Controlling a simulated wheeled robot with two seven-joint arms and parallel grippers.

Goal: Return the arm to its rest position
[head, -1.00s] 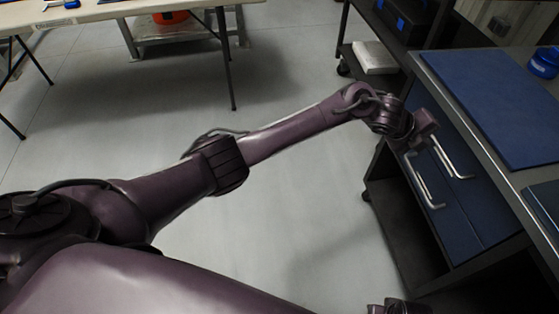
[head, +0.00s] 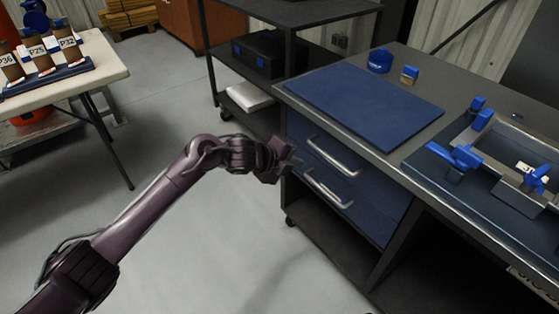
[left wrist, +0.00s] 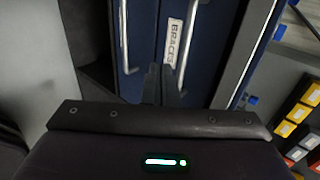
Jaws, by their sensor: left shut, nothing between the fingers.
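My left arm reaches in from the lower left in the head view. Its gripper (head: 290,163) is beside the blue drawer fronts of the workbench, close to the metal handles. In the left wrist view the fingers (left wrist: 161,84) are together and hold nothing. Behind them are the drawer fronts with two bar handles and a label reading "BRACES" (left wrist: 173,41). Whether the fingertips touch the drawer front cannot be told. Both drawers look shut. My right gripper is not in view.
The workbench carries a blue mat (head: 365,103), a blue round item (head: 380,61) and a metal frame with blue clamps (head: 455,158). A dark shelf cart (head: 290,12) stands behind. A table (head: 105,62) with labelled holders is at left. The floor between is clear.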

